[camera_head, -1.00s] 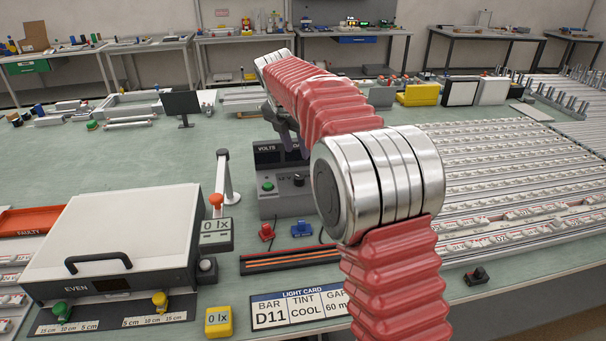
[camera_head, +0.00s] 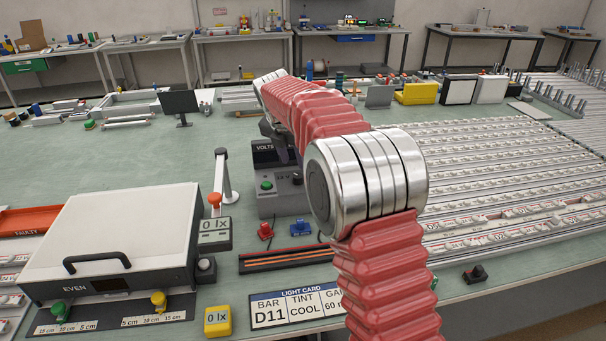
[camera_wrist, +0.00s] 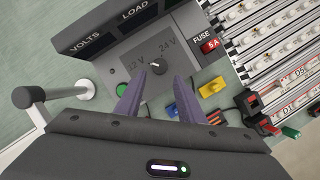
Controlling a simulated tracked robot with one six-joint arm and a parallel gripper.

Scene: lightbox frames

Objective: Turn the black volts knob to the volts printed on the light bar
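The black volts knob (camera_wrist: 159,67) sits on the grey power box (camera_head: 275,204), between the printed marks 12 V and 24 V in the wrist view. It also shows in the head view (camera_head: 297,179). Its pointer is too small to read surely. My gripper (camera_wrist: 158,92) is open and empty, its two purple fingers apart and pointing toward the knob, one at each side below it in the picture. Whether they touch it cannot be told. Many light bars (camera_head: 490,190) lie in racks at the right; bar D11's printed volts cannot be read.
A green button (camera_wrist: 123,88) is left of the knob and a red fuse (camera_wrist: 210,46) right of it. VOLTS and LOAD displays stand behind. A light card (camera_head: 290,308) reads D11, COOL. A white post (camera_head: 222,175) stands left of the box.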

